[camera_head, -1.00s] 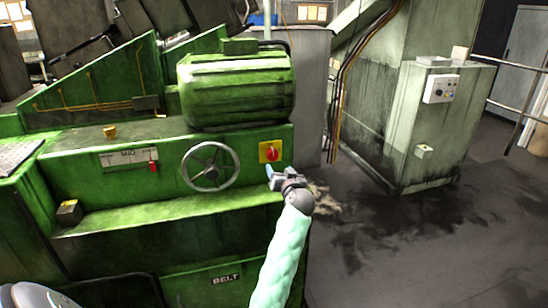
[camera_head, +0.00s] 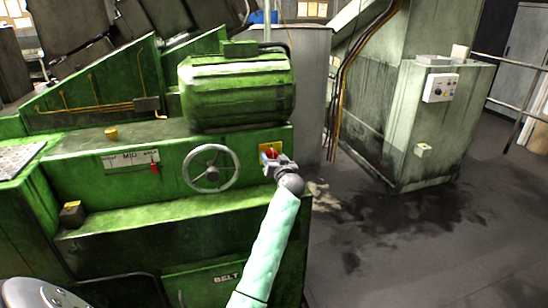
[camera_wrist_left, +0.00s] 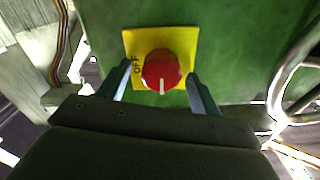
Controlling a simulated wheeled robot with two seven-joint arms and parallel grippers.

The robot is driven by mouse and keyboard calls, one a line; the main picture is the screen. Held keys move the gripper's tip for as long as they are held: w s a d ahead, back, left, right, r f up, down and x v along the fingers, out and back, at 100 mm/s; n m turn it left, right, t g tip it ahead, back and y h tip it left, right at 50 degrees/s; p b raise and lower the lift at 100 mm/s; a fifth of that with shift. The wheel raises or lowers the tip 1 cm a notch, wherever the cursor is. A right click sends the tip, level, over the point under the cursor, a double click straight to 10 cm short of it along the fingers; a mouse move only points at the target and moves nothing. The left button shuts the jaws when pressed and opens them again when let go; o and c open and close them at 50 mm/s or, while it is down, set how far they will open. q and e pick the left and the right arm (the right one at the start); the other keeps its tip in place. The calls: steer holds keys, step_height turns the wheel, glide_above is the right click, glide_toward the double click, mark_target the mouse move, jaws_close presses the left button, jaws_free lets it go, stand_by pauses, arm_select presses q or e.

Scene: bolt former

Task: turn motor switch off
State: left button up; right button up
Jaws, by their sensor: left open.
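The motor switch is a red round knob (camera_head: 270,153) on a yellow plate (camera_head: 264,147), at the right end of the green machine's front. In the left wrist view the red knob (camera_wrist_left: 161,70) has a white mark pointing down, and the yellow plate (camera_wrist_left: 187,42) reads OFF at its left side. My left gripper (camera_head: 271,162) is at the switch and partly hides it in the head view. In the left wrist view its open fingers (camera_wrist_left: 159,79) stand on either side of the knob, with gaps visible. Contact cannot be told. My right gripper is not in view.
A spoked handwheel (camera_head: 211,168) is just left of the switch; its rim (camera_wrist_left: 292,85) also shows in the left wrist view. A green motor housing (camera_head: 238,88) sits above. A grey cabinet (camera_head: 440,145) stands at the right, with stained open floor between.

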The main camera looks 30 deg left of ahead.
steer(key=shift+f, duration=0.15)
arm_select(q)
steer(key=shift+c, duration=0.2)
steer(key=c, duration=0.9)
steer(key=shift+c, duration=0.2)
steer(key=m, duration=0.3)
steer(key=shift+m+p, duration=0.35)
steer(key=shift+m, duration=0.55)
steer(key=m+p, duration=0.6)
steer(key=m, duration=0.5)
steer(key=shift+w+f+m, duration=0.1)
steer(key=shift+w+m, duration=0.05)
steer(key=shift+m, duration=0.25)
steer(key=shift+f+m+p, duration=0.15)
steer(key=shift+m+p, duration=0.2)
steer(key=shift+m, duration=0.35)
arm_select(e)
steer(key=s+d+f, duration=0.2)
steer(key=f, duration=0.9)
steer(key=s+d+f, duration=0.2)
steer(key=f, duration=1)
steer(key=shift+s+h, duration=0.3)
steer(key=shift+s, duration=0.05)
